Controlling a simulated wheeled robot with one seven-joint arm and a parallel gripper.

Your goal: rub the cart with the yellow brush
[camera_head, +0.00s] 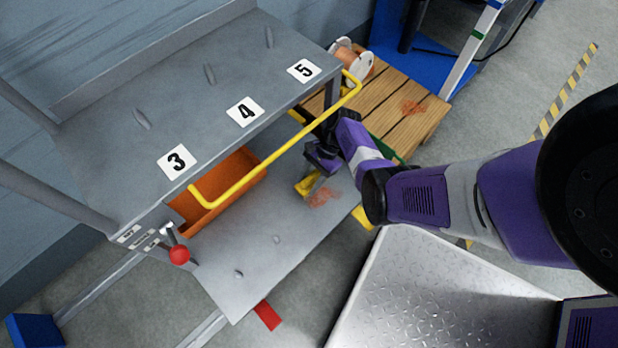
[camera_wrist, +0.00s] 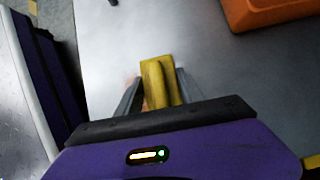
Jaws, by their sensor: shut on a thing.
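The grey cart has an upper shelf (camera_head: 170,90) marked 3, 4 and 5 and a lower shelf (camera_head: 255,262). My gripper (camera_head: 316,172) reaches in over the lower shelf, near its right end. It is shut on the yellow brush (camera_head: 306,184), which also shows between the fingers in the wrist view (camera_wrist: 158,80). A reddish-brown smudge (camera_head: 324,197) lies on the lower shelf right beside the brush. The brush is low over the shelf; I cannot tell whether it touches the surface.
An orange bin (camera_head: 235,180) sits on the lower shelf, left of my gripper. A yellow rail (camera_head: 270,160) runs along the upper shelf's front. A wooden pallet (camera_head: 385,85) with another reddish smudge stands behind my arm. The lower shelf's front left part is clear.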

